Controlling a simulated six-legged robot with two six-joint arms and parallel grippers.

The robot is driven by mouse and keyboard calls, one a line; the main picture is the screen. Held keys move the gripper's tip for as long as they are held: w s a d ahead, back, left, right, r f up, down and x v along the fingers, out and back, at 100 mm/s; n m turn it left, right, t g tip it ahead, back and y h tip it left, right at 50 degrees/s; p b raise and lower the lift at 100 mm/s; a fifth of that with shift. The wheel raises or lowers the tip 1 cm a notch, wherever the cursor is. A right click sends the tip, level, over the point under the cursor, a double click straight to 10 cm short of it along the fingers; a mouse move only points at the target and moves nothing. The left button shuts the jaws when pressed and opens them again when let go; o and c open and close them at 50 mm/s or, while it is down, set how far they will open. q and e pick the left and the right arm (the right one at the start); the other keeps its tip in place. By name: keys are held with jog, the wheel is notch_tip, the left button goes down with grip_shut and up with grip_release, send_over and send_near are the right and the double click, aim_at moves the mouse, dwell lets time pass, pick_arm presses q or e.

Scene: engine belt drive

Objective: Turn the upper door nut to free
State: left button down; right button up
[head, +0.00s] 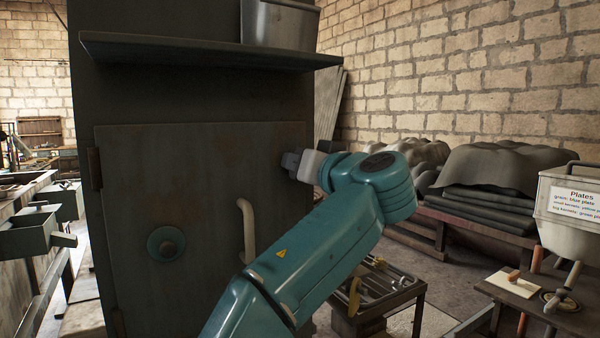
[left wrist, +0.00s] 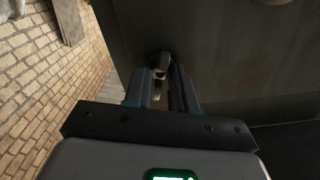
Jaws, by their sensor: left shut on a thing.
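The dark metal door (head: 210,190) fills the left half of the head view, closed against its cabinet, with worn brownish patches. My left gripper (head: 290,160) is at the door's upper right edge, its arm coming up from the bottom. In the left wrist view the two fingers (left wrist: 162,74) close around a small grey metal piece, the upper door nut (left wrist: 160,64), at the edge of the door. In the head view the gripper hides the nut. How far the nut is turned cannot be told. My right gripper is not in view.
A pale curved handle (head: 247,228) and a round teal knob (head: 166,243) stand out from the door. A shelf (head: 200,50) with a metal bin (head: 280,24) is above. A low tool table (head: 385,290) and a side table (head: 545,305) stand right.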

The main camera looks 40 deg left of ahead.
pick_arm(q)
jog(key=shift+n+b, duration=0.5)
jog(key=shift+n, duration=1.5)
jog(key=c, duration=0.9)
grip_release()
jog(key=b+v, duration=0.1)
jog(key=v, duration=1.5)
jog(key=shift+s+d+b, duration=0.1)
jog(key=shift+d+b, duration=0.05)
jog(key=shift+b, duration=0.2)
